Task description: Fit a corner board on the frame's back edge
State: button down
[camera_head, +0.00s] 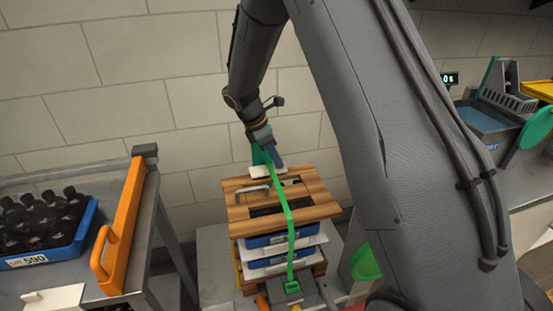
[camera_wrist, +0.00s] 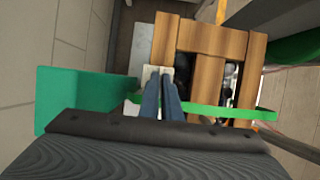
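The wooden frame (camera_head: 240,212) lies on top of a stack of blue trays and white sheets. My gripper (camera_head: 277,160) is above the frame's back edge, with its blue fingers pointing down. The fingers (camera_wrist: 160,83) are close together on a small white corner board (camera_wrist: 152,71), which also shows in the head view (camera_head: 259,174). The board is at the frame's back edge; I cannot tell if it touches the wood. A green strap (camera_head: 283,205) runs over the frame and down the front to a buckle (camera_head: 291,287).
An orange-handled bench (camera_head: 121,228) on the left holds a blue crate (camera_head: 50,255) of dark bottles. A block wall (camera_head: 130,85) is close behind the stack. A side bench with a blue-grey bin (camera_head: 485,120) stands on the right.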

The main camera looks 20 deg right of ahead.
jog(key=shift+f+b, duration=0.3)
jog(key=shift+f, duration=0.4)
jog(key=c, duration=1.9)
grip_release()
jog(key=shift+r, duration=0.1)
jog(key=shift+r+p, duration=2.45)
jog(key=shift+r, duration=1)
jog(key=shift+s, duration=0.1)
jog(key=s+f+m+t+y+b, duration=0.1)
jog(key=s+m+y+b, duration=0.3)
jog(key=s+m, duration=1.4)
jog(key=s+b, duration=0.3)
jog(key=s, duration=0.4)
jog(key=shift+f, duration=0.35)
